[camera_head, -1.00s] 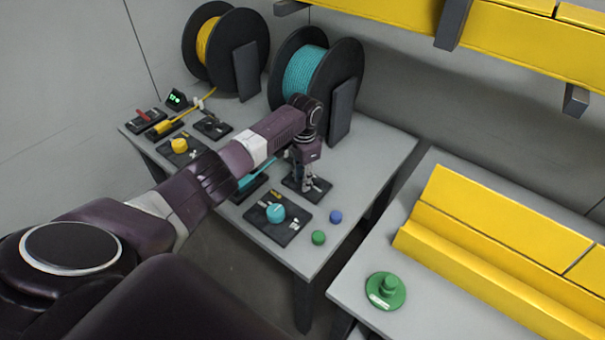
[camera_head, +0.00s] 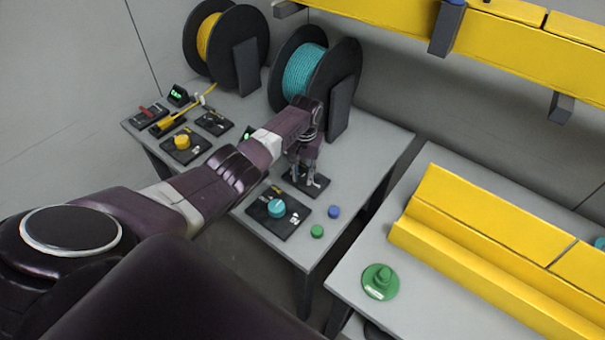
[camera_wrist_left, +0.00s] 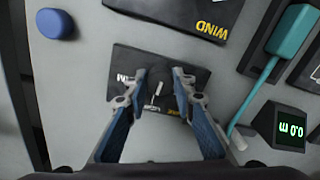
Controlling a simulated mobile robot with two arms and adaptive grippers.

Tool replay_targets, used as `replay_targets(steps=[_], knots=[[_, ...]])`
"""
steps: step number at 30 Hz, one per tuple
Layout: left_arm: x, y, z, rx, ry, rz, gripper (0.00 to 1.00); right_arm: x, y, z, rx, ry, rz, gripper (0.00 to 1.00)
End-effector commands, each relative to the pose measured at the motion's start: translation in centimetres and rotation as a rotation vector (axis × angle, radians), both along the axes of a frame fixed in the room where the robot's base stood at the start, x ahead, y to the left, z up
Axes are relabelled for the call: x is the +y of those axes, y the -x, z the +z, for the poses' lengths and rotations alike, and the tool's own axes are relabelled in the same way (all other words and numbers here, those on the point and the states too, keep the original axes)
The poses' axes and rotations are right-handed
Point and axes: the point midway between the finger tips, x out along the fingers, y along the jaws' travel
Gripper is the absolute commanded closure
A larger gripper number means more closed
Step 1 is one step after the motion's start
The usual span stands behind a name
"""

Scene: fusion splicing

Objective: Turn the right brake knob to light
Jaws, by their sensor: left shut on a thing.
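The right brake panel (camera_wrist_left: 140,60) is a black plate in front of the teal spool; it also shows in the head view (camera_head: 293,186). Its dark knob (camera_wrist_left: 157,76), with a pale pointer lever, sits mid-plate between my fingers in the left wrist view. My left gripper (camera_wrist_left: 155,82) is shut on this knob from above; it also shows in the head view (camera_head: 311,178). The fingers and wrist partly hide the panel, and the pointer's setting against the printed labels cannot be read. My right gripper is not in view.
A wind panel with a teal knob (camera_head: 277,208) lies nearby, with blue (camera_head: 334,212) and green (camera_head: 317,231) buttons beside it. The teal spool (camera_head: 299,72) stands behind my gripper. A small display (camera_wrist_left: 291,127) reads 0.0 m.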

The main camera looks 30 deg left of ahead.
Motion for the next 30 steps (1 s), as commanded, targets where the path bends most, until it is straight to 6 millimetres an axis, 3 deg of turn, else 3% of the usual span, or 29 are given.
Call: replay_targets(steps=[16,17,21,30], knots=[[0.04,-0.18,0.17,-0.005,-0.001,0.027,1.00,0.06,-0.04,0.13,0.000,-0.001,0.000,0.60],[0.04,-0.19,0.17,-0.005,-0.001,0.027,0.75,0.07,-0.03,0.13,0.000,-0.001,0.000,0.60],[0.03,-0.15,0.13,-0.004,-0.001,0.027,0.60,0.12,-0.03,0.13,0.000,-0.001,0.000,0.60],[0.02,-0.08,0.12,-0.002,-0.001,0.026,0.58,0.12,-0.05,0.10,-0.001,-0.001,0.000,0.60]])
